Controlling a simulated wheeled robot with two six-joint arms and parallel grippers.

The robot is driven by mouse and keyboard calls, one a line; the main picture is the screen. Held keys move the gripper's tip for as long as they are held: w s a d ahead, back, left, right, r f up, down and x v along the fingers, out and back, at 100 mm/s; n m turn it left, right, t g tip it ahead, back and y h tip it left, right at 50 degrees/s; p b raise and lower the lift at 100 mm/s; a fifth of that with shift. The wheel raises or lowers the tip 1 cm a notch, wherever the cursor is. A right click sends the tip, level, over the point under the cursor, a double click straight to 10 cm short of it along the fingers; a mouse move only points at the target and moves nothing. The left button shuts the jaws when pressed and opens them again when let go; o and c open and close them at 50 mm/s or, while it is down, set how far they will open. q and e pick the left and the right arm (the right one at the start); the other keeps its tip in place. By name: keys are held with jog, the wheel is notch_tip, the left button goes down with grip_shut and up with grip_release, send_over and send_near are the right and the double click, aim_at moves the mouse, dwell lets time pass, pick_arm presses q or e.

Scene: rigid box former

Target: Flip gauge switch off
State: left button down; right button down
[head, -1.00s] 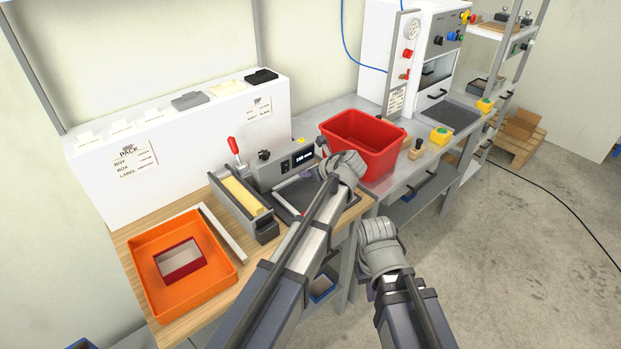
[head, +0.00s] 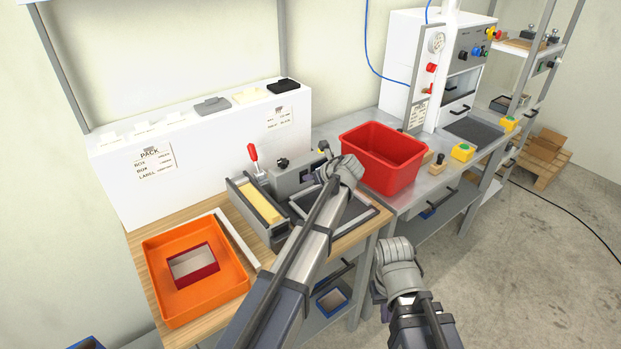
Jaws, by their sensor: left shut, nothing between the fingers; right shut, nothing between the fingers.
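The gauge (head: 291,180) is a grey box at the back of the wooden bench, behind a dark-framed tray (head: 355,215). A black knob (head: 283,163) stands on its left part. My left gripper (head: 322,152) is shut and empty at the gauge's right end. It and my wrist cover the gauge's display area, and I cannot tell whether a finger touches the box. I cannot make out a separate switch. My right gripper (head: 379,293) is shut and empty, low in front of the bench, mostly hidden by its wrist.
A red bin (head: 383,140) stands just right of the gauge. A yellow-topped block unit (head: 258,205) with a red-handled lever (head: 253,155) is on its left. An orange tray (head: 165,305) holds a small red box (head: 193,265). Open floor lies at the right.

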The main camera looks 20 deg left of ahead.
pick_arm(q)
jog(key=shift+w+a+r+p, duration=0.3)
jog(key=shift+w+a, duration=0.05)
jog(key=shift+a, duration=0.05)
jog(key=shift+s+d+f, duration=0.1)
jog(key=shift+r+p, duration=0.7)
jog(key=shift+r, duration=0.1)
